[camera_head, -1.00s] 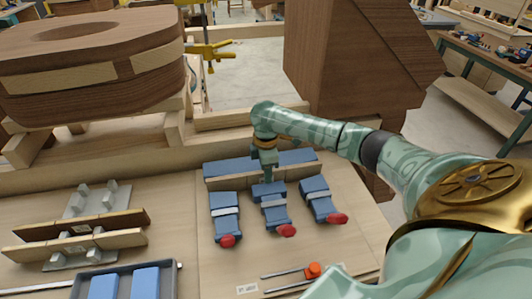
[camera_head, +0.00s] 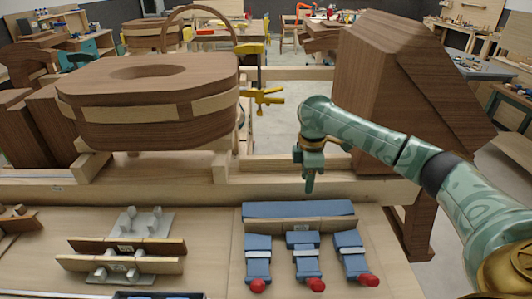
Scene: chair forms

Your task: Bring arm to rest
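My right arm reaches in from the right. Its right gripper (camera_head: 309,181) points down above the back part of the bench, just behind the blue block row. Its fingertips look close together, but they are too small to tell whether they are apart. Nothing shows hanging from it. My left gripper is not in view.
On the bench (camera_head: 212,245) are a long blue block (camera_head: 290,209), several blue clamps with red ends (camera_head: 305,258), and wooden strips on a grey bracket (camera_head: 128,245). A brown wooden seat form (camera_head: 150,100) stands back left, a tall wooden form (camera_head: 380,95) back right.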

